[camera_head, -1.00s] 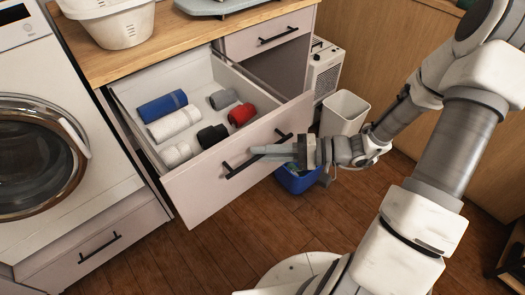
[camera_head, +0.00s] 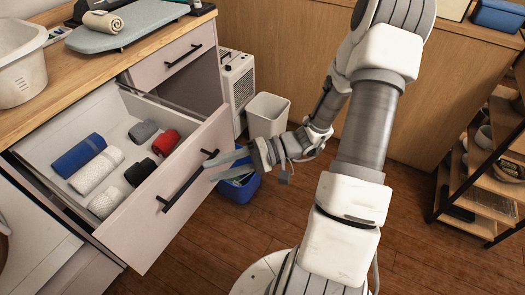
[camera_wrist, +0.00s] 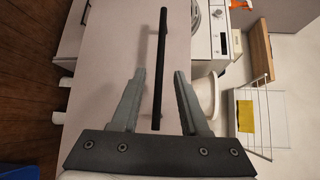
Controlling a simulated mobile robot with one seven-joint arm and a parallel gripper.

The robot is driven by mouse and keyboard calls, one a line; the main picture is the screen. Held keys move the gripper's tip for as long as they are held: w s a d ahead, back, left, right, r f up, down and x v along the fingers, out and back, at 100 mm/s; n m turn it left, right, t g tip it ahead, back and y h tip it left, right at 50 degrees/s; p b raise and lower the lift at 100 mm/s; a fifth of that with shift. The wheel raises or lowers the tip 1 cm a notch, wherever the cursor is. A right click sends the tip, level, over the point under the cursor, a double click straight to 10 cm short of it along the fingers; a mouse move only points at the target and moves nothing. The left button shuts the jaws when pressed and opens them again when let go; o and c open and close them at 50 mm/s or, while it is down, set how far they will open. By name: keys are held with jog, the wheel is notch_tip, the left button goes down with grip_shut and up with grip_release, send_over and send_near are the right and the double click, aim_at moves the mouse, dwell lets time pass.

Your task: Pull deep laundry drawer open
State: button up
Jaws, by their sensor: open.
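The deep laundry drawer (camera_head: 178,196) stands pulled out from under the wooden counter. Rolled towels lie inside it: a blue one (camera_head: 80,155), white ones, a red one (camera_head: 166,142) and dark grey ones. Its black bar handle (camera_head: 186,182) runs along the front panel. My gripper (camera_head: 226,164) is open at the right end of the handle in the head view. In the wrist view, the handle (camera_wrist: 159,70) passes between the spread fingers of my gripper (camera_wrist: 157,95), and neither finger visibly touches it.
A smaller closed drawer (camera_head: 172,60) sits above at the right. A blue bin (camera_head: 236,186), a white bin (camera_head: 267,114) and a white appliance (camera_head: 238,84) stand beyond the drawer. A shelf rack (camera_head: 485,160) stands at the right. Wooden floor is clear in front.

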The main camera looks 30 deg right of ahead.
jog(key=p+v, duration=0.1)
jog(key=v, duration=1)
jog(key=shift+d, duration=0.35)
jog(key=shift+s+r, duration=0.1)
jog(key=s+a+r+n+t+h, duration=0.1)
jog(key=s+a+r+h, duration=0.2)
jog(key=r+h, duration=0.25)
jog(key=s+a+r+n+h, duration=0.2)
jog(key=s+a+r+h, duration=0.15)
jog(key=r+h, duration=0.2)
jog(key=s+a+r+n+t+h, duration=0.1)
jog(key=s+a+r+h, duration=0.1)
jog(key=a+r+h, duration=0.4)
notch_tip(320, 180, up, 16)
jog(key=d+y+p, duration=0.1)
jog(key=d+p, duration=0.1)
jog(key=p, duration=1.3)
jog(key=shift+d+f, duration=0.2)
